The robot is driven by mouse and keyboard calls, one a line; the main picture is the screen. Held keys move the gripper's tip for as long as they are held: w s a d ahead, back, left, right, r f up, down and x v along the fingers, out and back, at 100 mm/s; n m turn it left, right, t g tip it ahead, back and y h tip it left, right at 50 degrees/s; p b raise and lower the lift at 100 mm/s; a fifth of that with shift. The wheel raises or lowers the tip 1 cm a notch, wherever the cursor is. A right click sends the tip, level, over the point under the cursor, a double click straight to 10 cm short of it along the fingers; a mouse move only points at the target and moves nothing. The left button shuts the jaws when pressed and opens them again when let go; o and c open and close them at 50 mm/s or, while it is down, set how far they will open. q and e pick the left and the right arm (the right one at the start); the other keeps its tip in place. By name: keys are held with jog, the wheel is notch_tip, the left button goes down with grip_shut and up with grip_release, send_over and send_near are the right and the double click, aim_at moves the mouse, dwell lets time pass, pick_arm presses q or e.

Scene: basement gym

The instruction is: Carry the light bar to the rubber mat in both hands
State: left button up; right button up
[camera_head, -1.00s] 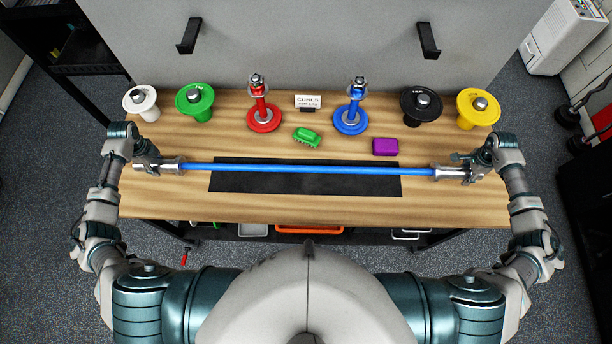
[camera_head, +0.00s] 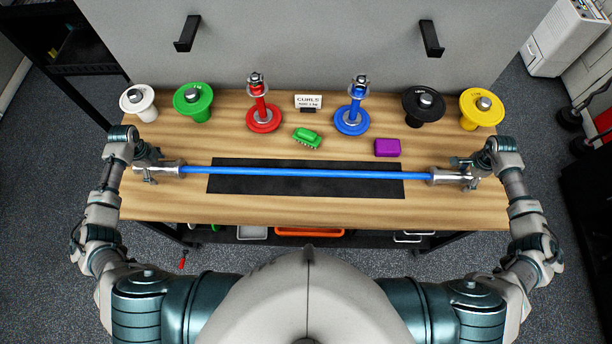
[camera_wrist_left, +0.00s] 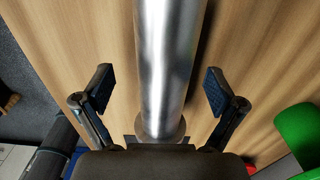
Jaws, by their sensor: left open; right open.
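The light bar (camera_head: 300,172) has a blue shaft and silver end sleeves. It lies lengthwise over the black rubber mat (camera_head: 300,187) on the bench, with both ends reaching past the mat. My left gripper (camera_head: 153,169) is open at the left sleeve. In the left wrist view the fingers stand on either side of the silver sleeve (camera_wrist_left: 168,65), with gaps between the pads and the metal. My right gripper (camera_head: 467,175) is open at the right sleeve; its finger gaps are too small to tell. I cannot tell whether the shaft touches the mat.
Behind the bar are white (camera_head: 139,101), green (camera_head: 194,102), black (camera_head: 424,104) and yellow (camera_head: 481,108) weights. Red (camera_head: 263,116) and blue (camera_head: 352,118) stands, a green brush (camera_head: 307,138), a purple block (camera_head: 387,148) and a sign (camera_head: 308,101) are also there. The wooden front strip (camera_head: 300,209) is clear.

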pick_arm(q)
jog(key=shift+r, duration=0.15)
notch_tip(320, 180, up, 11)
jog(key=shift+a, duration=0.15)
jog(key=shift+r, duration=0.35)
pick_arm(e)
jog(key=o, duration=0.4)
notch_tip(320, 180, up, 12)
dwell(0.6)
pick_arm(q)
jog(key=shift+s+f, duration=0.1)
dwell(0.4)
